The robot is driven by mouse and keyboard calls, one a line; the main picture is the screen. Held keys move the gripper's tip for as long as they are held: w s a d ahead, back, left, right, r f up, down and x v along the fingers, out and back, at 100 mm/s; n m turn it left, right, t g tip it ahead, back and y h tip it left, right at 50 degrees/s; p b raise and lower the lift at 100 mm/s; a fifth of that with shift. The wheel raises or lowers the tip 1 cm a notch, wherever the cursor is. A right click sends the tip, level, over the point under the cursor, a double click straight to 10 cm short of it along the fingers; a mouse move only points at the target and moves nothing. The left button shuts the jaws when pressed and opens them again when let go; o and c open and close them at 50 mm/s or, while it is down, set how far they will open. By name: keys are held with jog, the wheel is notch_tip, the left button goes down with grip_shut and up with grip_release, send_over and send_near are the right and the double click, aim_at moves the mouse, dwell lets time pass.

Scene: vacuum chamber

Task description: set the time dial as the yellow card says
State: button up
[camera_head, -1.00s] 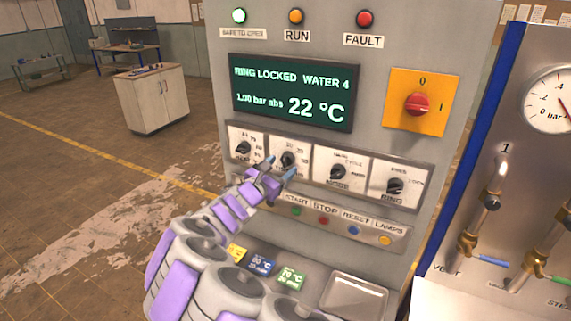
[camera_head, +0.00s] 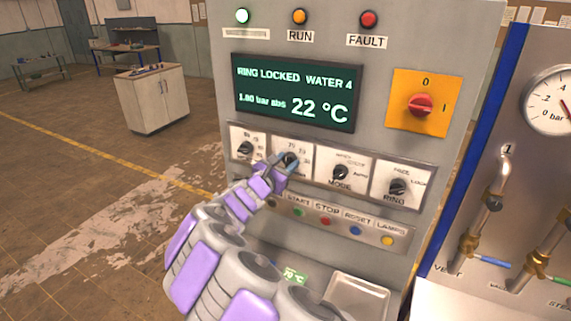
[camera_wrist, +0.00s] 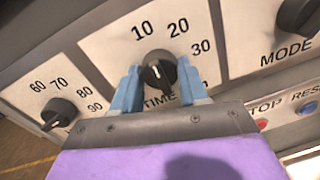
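The time dial is a black knob (camera_wrist: 158,75) on a white plate marked 10, 20 and 30, in the middle of the wrist view. Its pale mark points up, roughly between 10 and 20. In the head view the dial (camera_head: 291,159) is partly covered by my fingertips. My gripper (camera_wrist: 160,88) has its two blue fingers on either side of the knob, apart from each other; whether they touch it is unclear. My gripper (camera_head: 284,166) reaches the panel from below. The yellow card is hidden behind my arm.
A dial marked 60 to 90 (camera_wrist: 59,113) is left of the time dial; the MODE dial (camera_head: 341,173) and RING dial (camera_head: 398,187) are right. Buttons including STOP (camera_head: 326,221) lie below. The screen (camera_head: 293,91) reads 22 °C.

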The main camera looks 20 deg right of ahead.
jog(key=shift+a, duration=0.1)
jog(key=c, duration=0.4)
jog(key=shift+m+b, duration=0.4)
jog(key=m+b, duration=0.2)
jog(key=shift+s+m+b, duration=0.1)
jog(key=shift+m+b, duration=0.2)
jog(key=shift+b, duration=0.1)
jog(key=m+b, duration=0.5)
jog(key=shift+y, duration=0.4)
